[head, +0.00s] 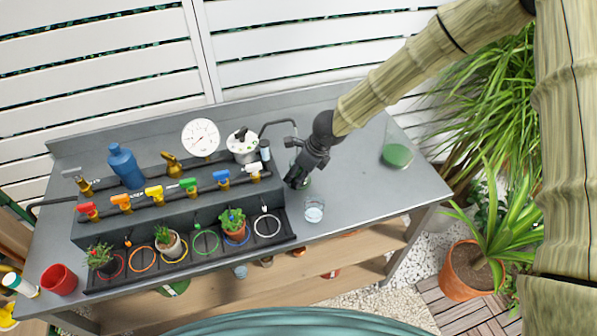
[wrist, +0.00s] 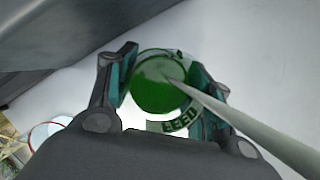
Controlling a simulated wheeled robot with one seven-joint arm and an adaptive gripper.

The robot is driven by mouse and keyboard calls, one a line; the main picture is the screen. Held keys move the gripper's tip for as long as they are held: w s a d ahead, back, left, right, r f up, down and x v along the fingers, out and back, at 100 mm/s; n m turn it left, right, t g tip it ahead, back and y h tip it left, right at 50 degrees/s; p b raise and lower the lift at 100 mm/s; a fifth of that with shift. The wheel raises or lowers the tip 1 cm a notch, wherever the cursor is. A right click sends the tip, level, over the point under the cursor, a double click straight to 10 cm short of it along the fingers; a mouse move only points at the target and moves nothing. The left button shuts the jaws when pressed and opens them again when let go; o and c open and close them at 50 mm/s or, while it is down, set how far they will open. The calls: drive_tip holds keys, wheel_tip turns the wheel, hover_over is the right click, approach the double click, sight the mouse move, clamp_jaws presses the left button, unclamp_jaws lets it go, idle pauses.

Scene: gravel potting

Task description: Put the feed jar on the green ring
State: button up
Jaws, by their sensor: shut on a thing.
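The feed jar (wrist: 158,88) is a clear round jar with green contents and a FEED label, seen from above in the wrist view. My gripper (wrist: 163,72) is shut on it, with one finger on each side. In the head view my gripper (head: 298,181) is over the grey bench right of the ring tray, and the jar (head: 305,184) is mostly hidden behind it. I cannot tell whether the jar touches the bench. The green ring (head: 206,243) lies in the black tray between the yellow and blue rings and looks empty.
A potted plant (head: 234,226) stands on the blue ring, right of the green one, and another (head: 168,241) on the yellow ring. Coloured valves (head: 188,187) line the ledge behind. A clear glass (head: 314,211) stands near my gripper. A glass with green contents (head: 397,155) stands far right.

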drive_tip(key=shift+f, duration=0.1)
drive_tip(key=o, duration=1.2)
drive_tip(key=v, duration=1.2)
